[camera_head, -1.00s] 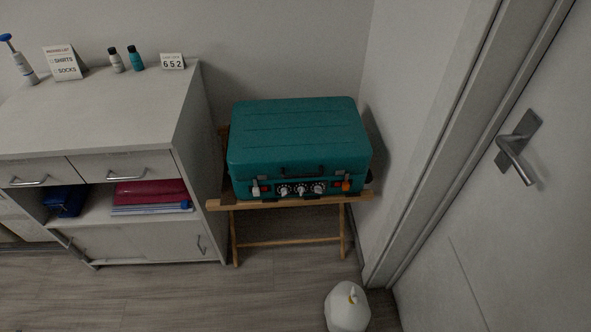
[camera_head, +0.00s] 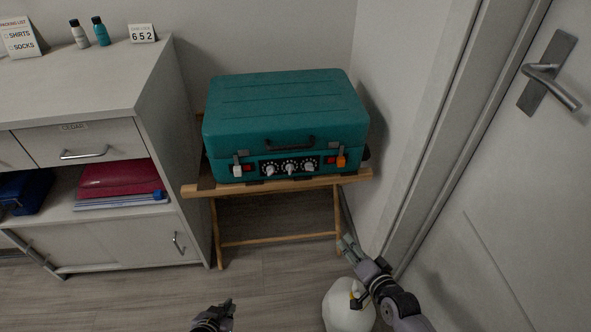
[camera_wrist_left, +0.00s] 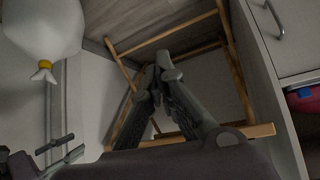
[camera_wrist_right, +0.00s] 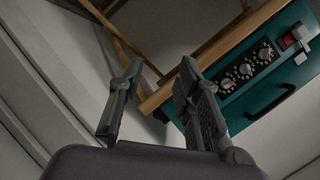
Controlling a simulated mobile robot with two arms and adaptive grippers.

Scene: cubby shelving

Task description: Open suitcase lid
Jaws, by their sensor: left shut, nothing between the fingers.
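The teal suitcase (camera_head: 285,105) lies flat with its lid closed on a wooden folding stand (camera_head: 280,238). My left gripper (camera_head: 228,306) is shut and empty, low in front of the stand. In the left wrist view its fingertips (camera_wrist_left: 161,64) meet, with the stand's legs behind. My right gripper (camera_head: 347,243) is open and empty, below the suitcase's right front; its fingers (camera_wrist_right: 160,68) are apart.
A grey cabinet (camera_head: 85,85) with drawers and open shelf stands left of the suitcase. A white wall and a door with a metal handle (camera_head: 552,85) are close on the right. A white tied bag (camera_head: 340,310) is on the floor beneath my right arm.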

